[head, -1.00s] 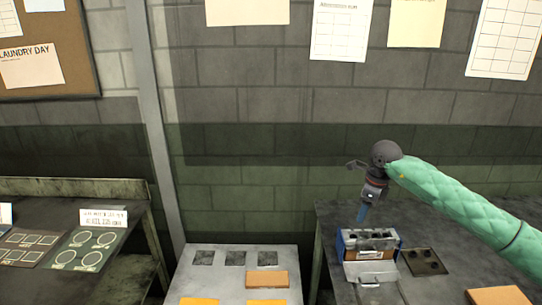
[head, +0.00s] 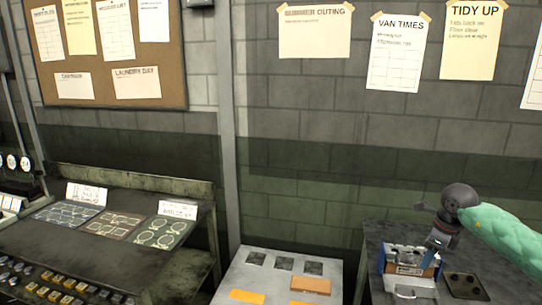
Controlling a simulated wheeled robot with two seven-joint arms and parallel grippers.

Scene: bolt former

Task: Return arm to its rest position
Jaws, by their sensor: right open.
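My right arm, in a green quilted sleeve, comes in from the right edge in the head view. My right gripper (head: 437,241) points down from a dark wrist and is open. It hangs over the box with dark slots (head: 408,261) on the right-hand table, and its tips overlap the box's right part in the picture. I cannot tell whether they touch it. My left gripper is out of the view.
A dark plate with holes (head: 465,286) lies right of the box on the dark table (head: 372,243). A pale panel (head: 240,279) with dark squares and orange blocks (head: 311,285) stands in the middle. A console (head: 150,262) with several buttons is at left. A brick wall closes the back.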

